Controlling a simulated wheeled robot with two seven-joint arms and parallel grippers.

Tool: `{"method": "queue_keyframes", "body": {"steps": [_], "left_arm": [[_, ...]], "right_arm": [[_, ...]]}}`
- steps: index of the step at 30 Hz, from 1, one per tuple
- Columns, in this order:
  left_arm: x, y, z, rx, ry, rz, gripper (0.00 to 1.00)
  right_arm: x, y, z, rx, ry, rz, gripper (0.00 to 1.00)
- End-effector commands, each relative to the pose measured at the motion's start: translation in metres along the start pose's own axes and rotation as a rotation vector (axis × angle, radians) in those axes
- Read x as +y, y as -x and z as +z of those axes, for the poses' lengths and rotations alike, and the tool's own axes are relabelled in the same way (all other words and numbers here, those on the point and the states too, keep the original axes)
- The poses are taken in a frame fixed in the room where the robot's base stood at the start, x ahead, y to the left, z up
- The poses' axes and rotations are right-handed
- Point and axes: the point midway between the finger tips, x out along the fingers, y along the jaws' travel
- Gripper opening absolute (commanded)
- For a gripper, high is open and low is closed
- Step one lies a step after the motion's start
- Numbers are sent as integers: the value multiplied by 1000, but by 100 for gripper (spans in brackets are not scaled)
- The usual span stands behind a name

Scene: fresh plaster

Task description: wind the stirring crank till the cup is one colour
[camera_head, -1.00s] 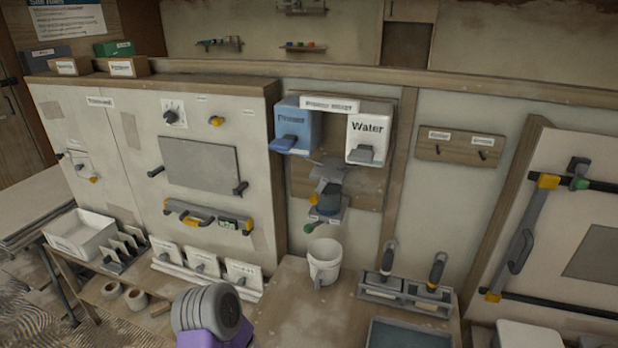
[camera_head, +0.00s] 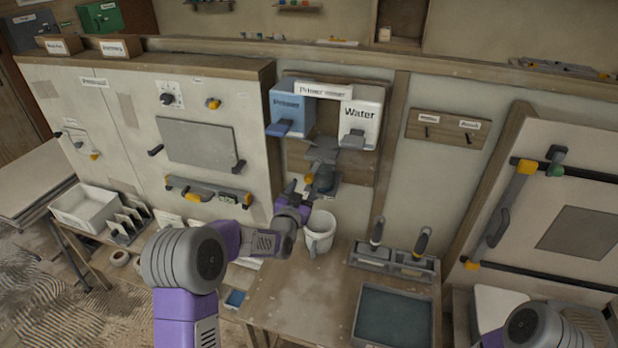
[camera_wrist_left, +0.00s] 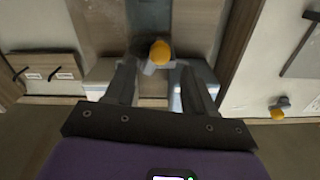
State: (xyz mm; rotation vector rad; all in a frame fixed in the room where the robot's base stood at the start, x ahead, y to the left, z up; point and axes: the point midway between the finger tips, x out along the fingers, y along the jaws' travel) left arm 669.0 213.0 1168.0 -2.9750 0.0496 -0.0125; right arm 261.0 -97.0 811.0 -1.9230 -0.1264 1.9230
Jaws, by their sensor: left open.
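The mixing station with the dark blue-grey drum (camera_head: 325,178) hangs on the wall under a grey funnel (camera_head: 322,150). A yellow knob (camera_head: 308,180) sits at its left; I cannot tell for certain whether this is the crank's grip. My left gripper (camera_head: 297,197) is open just below and in front of the drum. In the left wrist view a yellow knob (camera_wrist_left: 160,52) shows beyond and between its open fingers (camera_wrist_left: 160,88), with no clear contact. The white cup (camera_head: 319,236) stands on the bench below, right of the gripper; the colour inside is unclear. My right gripper is not in view.
A blue Primer box (camera_head: 291,106) and a white Water box (camera_head: 361,112) hang above the funnel. Right of the cup are a holder with two handled tools (camera_head: 392,262) and a dark tray (camera_head: 392,322). The bench front (camera_head: 290,300) is clear.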

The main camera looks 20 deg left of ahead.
Motion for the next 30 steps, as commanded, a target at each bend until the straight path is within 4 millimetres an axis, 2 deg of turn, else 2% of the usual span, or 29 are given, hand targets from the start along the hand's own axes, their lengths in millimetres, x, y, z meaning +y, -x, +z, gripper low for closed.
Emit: {"method": "queue_keyframes", "body": {"steps": [6, 12, 18, 26, 30], "left_arm": [[0, -31, 1, -3, 2, 1, 54], [0, -52, 1, -3, 2, 1, 54], [0, -61, 2, -5, 3, 1, 54], [1, -62, 2, -5, 3, 1, 54], [1, -62, 2, -5, 3, 1, 36]], "right_arm": [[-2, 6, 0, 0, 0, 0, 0], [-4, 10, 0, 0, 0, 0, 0], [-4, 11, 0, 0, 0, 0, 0], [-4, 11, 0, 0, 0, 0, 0], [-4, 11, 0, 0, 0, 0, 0]]}}
